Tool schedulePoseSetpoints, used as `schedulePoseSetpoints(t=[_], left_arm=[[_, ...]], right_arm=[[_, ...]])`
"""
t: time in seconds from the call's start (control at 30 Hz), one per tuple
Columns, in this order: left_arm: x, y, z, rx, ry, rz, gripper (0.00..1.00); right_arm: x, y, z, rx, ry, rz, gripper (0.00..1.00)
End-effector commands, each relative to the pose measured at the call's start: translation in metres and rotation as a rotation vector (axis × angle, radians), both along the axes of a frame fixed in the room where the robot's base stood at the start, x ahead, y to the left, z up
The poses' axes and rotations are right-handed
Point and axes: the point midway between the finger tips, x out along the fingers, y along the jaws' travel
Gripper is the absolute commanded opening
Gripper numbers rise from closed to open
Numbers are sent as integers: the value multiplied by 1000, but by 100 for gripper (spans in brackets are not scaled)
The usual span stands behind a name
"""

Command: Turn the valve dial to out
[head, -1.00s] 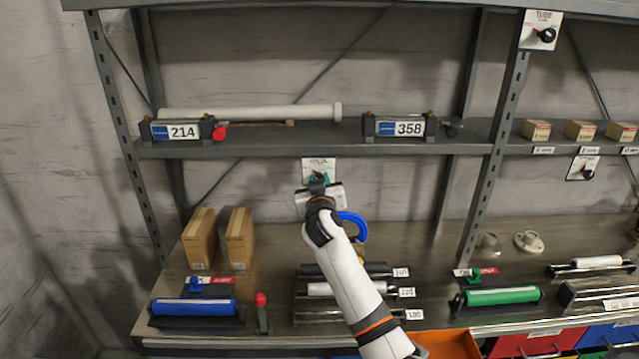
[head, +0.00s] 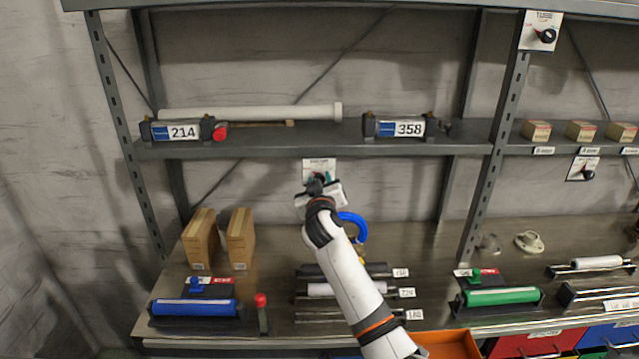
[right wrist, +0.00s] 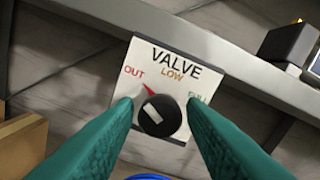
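The valve dial is a black round knob (right wrist: 160,116) with a white bar, on a white plate (right wrist: 195,75) marked OUT, LOW and FULL. A red pointer mark above the knob slants up-left toward OUT. My right gripper (right wrist: 160,106) has its green fingers on either side of the knob, with a narrow gap showing on each side. In the head view the right gripper (head: 318,180) is in front of the plate (head: 319,163) below the upper shelf and hides the knob. My left gripper is not in view.
A blue curved object (head: 355,225) lies right of my wrist. Two brown boxes (head: 240,238) stand to the left. Other dials (head: 546,36) are at right.

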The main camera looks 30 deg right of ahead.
Motion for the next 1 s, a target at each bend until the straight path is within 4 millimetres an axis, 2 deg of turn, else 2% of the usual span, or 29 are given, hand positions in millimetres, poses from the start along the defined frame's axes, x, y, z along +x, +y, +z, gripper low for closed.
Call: schedulePoseSetpoints(t=[0.33,0.47,0.57,1.0], left_arm=[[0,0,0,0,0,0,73],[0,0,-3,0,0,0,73],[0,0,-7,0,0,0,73],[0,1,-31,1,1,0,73]], right_arm=[[0,0,0,2,-1,0,48],[-6,4,-2,2,-1,1,48],[-17,11,-3,2,-2,1,48],[-86,53,-3,2,-2,2,48]])
